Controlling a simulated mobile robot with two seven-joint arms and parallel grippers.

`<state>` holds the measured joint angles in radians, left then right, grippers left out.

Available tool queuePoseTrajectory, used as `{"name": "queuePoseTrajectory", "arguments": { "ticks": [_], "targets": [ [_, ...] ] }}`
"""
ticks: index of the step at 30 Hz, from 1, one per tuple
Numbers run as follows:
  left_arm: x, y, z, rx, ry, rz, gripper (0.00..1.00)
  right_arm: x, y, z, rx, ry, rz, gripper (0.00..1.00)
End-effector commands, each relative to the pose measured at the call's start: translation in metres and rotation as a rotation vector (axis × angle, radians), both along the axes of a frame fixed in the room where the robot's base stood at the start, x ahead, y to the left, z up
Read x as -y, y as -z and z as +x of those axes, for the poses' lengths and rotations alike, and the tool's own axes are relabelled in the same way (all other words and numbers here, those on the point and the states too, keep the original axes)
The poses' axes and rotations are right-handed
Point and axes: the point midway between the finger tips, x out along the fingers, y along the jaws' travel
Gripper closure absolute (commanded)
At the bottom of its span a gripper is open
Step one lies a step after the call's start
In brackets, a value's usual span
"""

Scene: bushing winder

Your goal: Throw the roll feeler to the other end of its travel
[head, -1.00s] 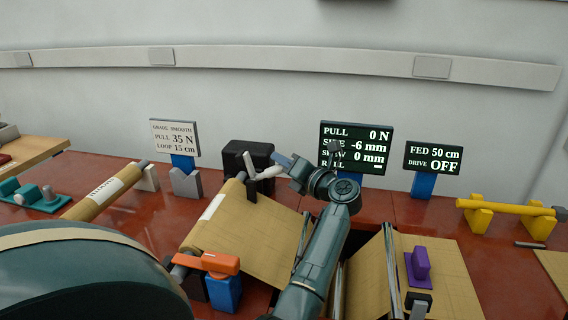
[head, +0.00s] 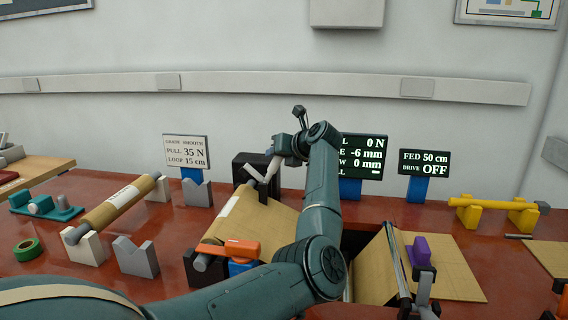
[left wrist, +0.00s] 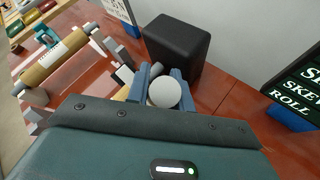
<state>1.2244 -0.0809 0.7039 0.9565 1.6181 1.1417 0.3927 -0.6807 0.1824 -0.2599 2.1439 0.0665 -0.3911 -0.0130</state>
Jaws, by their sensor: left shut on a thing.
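The white lever with a rounded end (head: 271,170), which I take to be the roll feeler, stands in front of a black box (head: 240,166) at the back of the winder. My left gripper (head: 283,152) reaches it from above right and is shut on it. In the left wrist view the feeler's white round end (left wrist: 163,92) shows between the blue fingers (left wrist: 160,88). The feeler's lower part and pivot are partly hidden. The tan sheet (head: 270,215) slopes down below it. My right gripper is not in view.
An orange handle (head: 232,248) sits at the front left of the winder, and a purple handle (head: 421,251) at the right. A tan roll (head: 112,205) lies on stands at left. The display (head: 370,160) behind my arm is partly covered; another (head: 424,162) reads DRIVE OFF.

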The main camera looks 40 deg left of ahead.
Motion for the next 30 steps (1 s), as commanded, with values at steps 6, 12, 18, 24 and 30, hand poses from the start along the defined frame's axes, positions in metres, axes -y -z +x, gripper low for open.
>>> {"name": "queuePoseTrajectory", "arguments": {
  "ticks": [6, 12, 18, 24, 30],
  "targets": [
    [-0.019, -0.008, -0.01, 0.103, -0.005, -0.187, 1.0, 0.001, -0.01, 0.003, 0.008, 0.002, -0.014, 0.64],
    [-0.034, -0.008, -0.018, 0.191, -0.003, -0.345, 1.0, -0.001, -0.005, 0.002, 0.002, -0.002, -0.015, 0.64],
    [-0.046, -0.005, -0.024, 0.263, -0.002, -0.478, 1.0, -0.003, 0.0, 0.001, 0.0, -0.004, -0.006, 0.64],
    [-0.054, -0.003, -0.029, 0.314, 0.0, -0.573, 1.0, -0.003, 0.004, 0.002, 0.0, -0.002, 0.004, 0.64],
    [-0.059, -0.002, -0.031, 0.343, 0.0, -0.625, 1.0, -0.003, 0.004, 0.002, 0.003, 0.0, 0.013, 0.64]
  ]
}}
